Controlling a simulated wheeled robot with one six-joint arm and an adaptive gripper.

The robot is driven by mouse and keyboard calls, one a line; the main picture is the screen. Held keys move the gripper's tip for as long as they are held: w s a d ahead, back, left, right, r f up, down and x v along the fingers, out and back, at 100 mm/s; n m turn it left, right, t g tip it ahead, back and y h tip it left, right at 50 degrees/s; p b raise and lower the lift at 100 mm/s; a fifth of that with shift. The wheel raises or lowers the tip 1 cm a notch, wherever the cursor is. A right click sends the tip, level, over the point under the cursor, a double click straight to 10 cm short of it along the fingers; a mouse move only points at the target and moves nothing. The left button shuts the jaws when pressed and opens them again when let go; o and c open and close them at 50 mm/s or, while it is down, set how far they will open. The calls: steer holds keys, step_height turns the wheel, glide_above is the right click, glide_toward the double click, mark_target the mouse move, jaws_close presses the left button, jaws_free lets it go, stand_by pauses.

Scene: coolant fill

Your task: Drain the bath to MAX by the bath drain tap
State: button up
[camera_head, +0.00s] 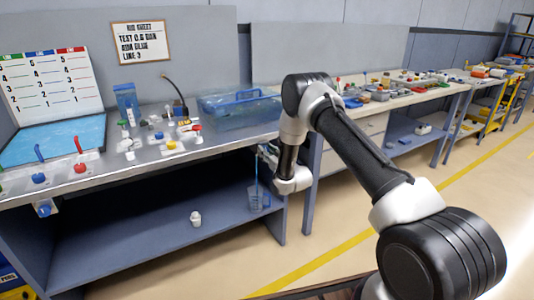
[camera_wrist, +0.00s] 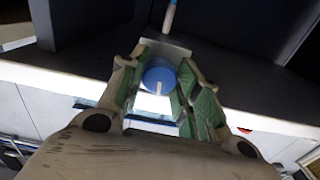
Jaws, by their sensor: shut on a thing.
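The bath (camera_head: 215,110) is a clear bluish tank at the bench's right end; its liquid level and any MAX mark are too small to read. My gripper (camera_head: 266,153) is at the bench's front edge below the bath, partly hidden by my arm. In the wrist view my gripper (camera_wrist: 160,88) has its fingers on both sides of a round blue knob (camera_wrist: 158,76) with a white mark, apparently the drain tap. It is shut on this knob.
The bench (camera_head: 150,160) holds small fittings, a blue tray (camera_head: 60,140) and red and blue levers at the left. A small white bottle (camera_head: 196,218) stands on the lower shelf (camera_head: 130,245). Another bench with many parts stands at the right. The floor in front is clear.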

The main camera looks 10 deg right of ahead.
steer(key=shift+m, duration=0.6)
steer(key=o, duration=1)
steer(key=shift+o, duration=0.2)
steer(key=v, duration=1.2)
